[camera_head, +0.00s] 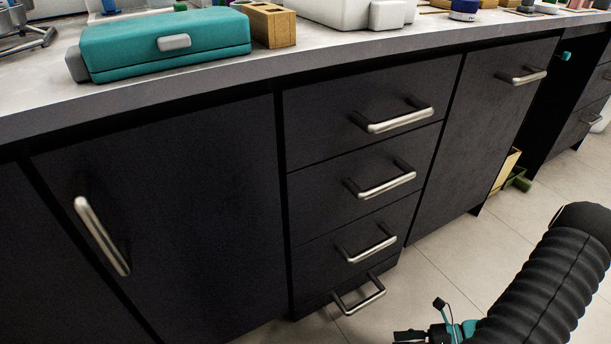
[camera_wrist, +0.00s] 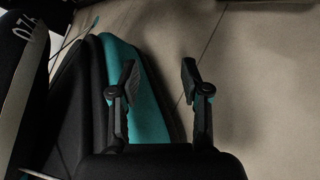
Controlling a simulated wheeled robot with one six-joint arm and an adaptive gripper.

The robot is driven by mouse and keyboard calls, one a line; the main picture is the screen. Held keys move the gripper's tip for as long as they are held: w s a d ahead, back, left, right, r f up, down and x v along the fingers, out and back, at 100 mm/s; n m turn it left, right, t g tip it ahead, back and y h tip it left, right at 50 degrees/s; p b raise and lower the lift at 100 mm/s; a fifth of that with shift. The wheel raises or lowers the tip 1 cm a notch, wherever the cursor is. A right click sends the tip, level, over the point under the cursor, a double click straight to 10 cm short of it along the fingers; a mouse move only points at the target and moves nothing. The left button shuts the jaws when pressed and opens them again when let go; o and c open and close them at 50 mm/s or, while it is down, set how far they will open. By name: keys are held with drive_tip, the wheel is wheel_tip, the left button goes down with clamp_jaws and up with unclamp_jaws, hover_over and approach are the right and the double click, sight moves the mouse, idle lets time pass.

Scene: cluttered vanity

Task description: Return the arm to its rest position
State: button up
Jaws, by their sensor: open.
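My gripper (camera_wrist: 158,78) shows in the wrist view with its two black fingers spread apart. Nothing is between them; tiled floor and a teal and black shape lie beyond. In the head view my black ribbed arm (camera_head: 545,285) bends down at the lower right, in front of the cabinets. Teal and black parts at its lower end show at the bottom edge, partly cut off by the frame. The fingertips cannot be made out clearly in that view.
Dark cabinets (camera_head: 190,210) with metal handles stand under a grey counter (camera_head: 330,57). The lowest drawer handle (camera_head: 360,297) sticks out near the floor. A teal case (camera_head: 165,50) and a wooden block (camera_head: 272,27) stand on the counter. Tiled floor (camera_head: 445,262) is open between cabinets and arm.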

wheel_tip(320, 180, up, 28)
drive_tip(key=n+g+h+p, duration=0.4)
drive_tip(key=n+h, duration=0.6)
drive_tip(key=n, duration=0.9)
drive_tip(key=s+a+r+n+t+h+p, duration=0.1)
drive_tip(key=a+r+n+t, duration=0.3)
drive_tip(key=r, duration=0.8)
drive_tip(key=s+a+r+n+t+h+p, duration=0.2)
drive_tip(key=a+r, duration=0.4)
drive_tip(key=r, duration=0.6)
drive_tip(key=shift+s+n+t+h+p, duration=0.3)
drive_tip(key=shift+s+n+t+p, duration=0.15)
drive_tip(key=shift+n+t+p, duration=0.5)
drive_tip(key=shift+r+n, duration=0.1)
drive_tip(key=shift+n, duration=0.15)
